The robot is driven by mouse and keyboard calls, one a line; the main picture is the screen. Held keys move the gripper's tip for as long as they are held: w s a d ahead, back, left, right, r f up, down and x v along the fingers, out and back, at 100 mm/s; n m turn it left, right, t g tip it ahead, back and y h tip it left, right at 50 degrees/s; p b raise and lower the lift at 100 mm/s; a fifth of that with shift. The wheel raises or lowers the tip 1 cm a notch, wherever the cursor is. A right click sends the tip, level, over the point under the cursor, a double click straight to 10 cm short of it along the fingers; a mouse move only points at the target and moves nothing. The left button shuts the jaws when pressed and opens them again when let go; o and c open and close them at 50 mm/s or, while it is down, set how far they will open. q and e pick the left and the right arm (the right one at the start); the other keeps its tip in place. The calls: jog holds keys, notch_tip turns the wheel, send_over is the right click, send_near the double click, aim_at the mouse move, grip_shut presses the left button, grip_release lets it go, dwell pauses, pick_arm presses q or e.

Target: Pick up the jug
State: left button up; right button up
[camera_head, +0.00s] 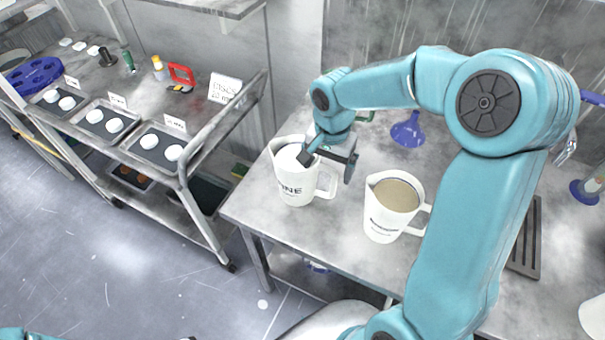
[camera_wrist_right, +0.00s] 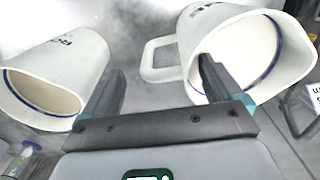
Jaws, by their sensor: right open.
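Two white jugs stand upright on the grey worktop. The left jug (camera_head: 292,186) has dark lettering ending in "NE" and a handle on its right side; it is also in the wrist view (camera_wrist_right: 222,40). The right jug (camera_head: 381,221) holds a light brown content and shows at left in the wrist view (camera_wrist_right: 70,62). My right gripper (camera_head: 331,160) is open above the left jug's handle. In the wrist view its fingers (camera_wrist_right: 160,85) lie on either side of the handle in the picture, one overlapping the jug's mouth; contact cannot be told. My left gripper is out of view.
A blue funnel (camera_head: 408,131) lies behind the jugs. A dark slotted grate (camera_head: 525,240) is at right, partly behind my arm. A metal cart (camera_head: 200,160) with trays of white discs stands at left, across a narrow gap from the worktop.

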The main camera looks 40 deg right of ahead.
jog(key=shift+w+d+f, duration=0.1)
jog(key=shift+w+f, duration=0.1)
jog(key=shift+f, duration=1.05)
jog(key=shift+s+r, duration=0.1)
jog(key=shift+c, duration=0.2)
grip_shut()
jog(key=shift+r, duration=0.15)
